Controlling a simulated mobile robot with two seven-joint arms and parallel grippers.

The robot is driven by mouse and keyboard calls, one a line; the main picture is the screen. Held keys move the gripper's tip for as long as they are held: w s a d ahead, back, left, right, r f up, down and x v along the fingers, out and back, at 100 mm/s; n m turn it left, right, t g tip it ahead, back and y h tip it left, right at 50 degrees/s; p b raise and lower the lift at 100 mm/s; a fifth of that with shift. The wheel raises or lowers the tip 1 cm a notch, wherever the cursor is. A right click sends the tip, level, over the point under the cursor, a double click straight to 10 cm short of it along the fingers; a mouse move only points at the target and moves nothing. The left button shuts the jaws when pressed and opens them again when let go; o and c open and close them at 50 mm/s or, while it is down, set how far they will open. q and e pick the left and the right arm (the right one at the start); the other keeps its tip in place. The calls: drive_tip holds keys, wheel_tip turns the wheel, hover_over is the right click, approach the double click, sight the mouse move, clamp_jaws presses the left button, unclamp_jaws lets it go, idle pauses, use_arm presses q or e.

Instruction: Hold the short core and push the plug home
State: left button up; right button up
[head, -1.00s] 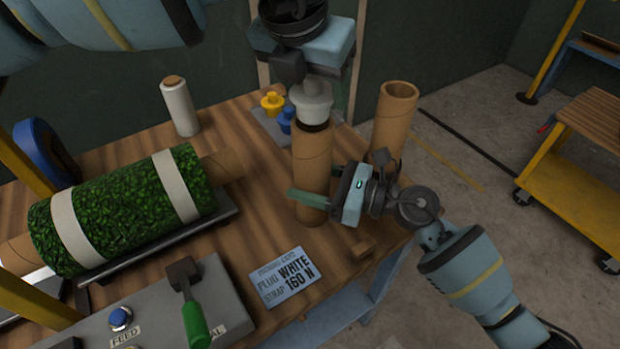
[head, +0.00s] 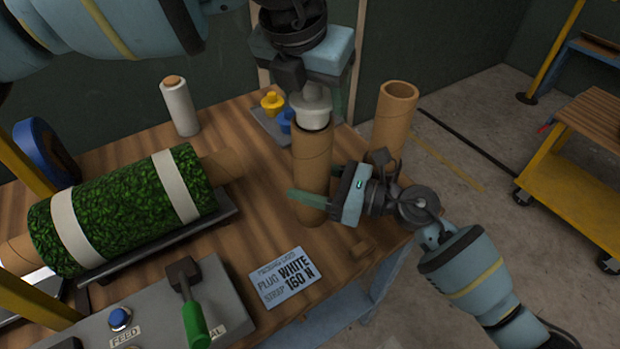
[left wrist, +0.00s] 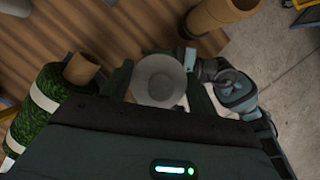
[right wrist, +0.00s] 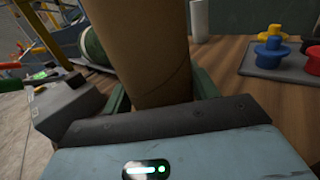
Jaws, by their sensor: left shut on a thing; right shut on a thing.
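The short core (head: 312,160), a brown cardboard tube, stands upright on the bench. My right gripper (head: 316,197) is shut around its lower part; the core also fills the right wrist view (right wrist: 140,50) between the fingers. My left gripper (head: 313,100) points down from above and is shut on the white plug (head: 311,113). The plug sits at the core's top opening, in line with it, its wide lower part at about rim level. How deep it sits inside is hidden. In the left wrist view the plug's round pale top (left wrist: 160,78) lies between the fingers.
A taller open core (head: 394,115) stands close on the right. A tray behind holds yellow (head: 272,102) and blue (head: 287,122) plugs; a red plug (right wrist: 314,62) shows in the right wrist view. A turf roll (head: 125,205) lies left. A card (head: 285,277) reads plug white.

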use_arm(q)
drive_tip(key=shift+f, duration=1.2)
drive_tip(key=shift+s+f, duration=0.1)
drive_tip(key=shift+f, duration=0.15)
drive_tip(key=shift+c, duration=0.4)
drive_tip(key=shift+f, duration=0.6)
drive_tip(key=shift+r, duration=0.1)
idle(0.4)
drive_tip(key=o, duration=1.2)
drive_tip(key=shift+r, duration=0.1)
drive_tip(key=shift+c, duration=0.2)
drive_tip(key=shift+r, duration=0.2)
drive_tip(key=v, duration=1.1)
drive_tip(key=shift+r, duration=0.35)
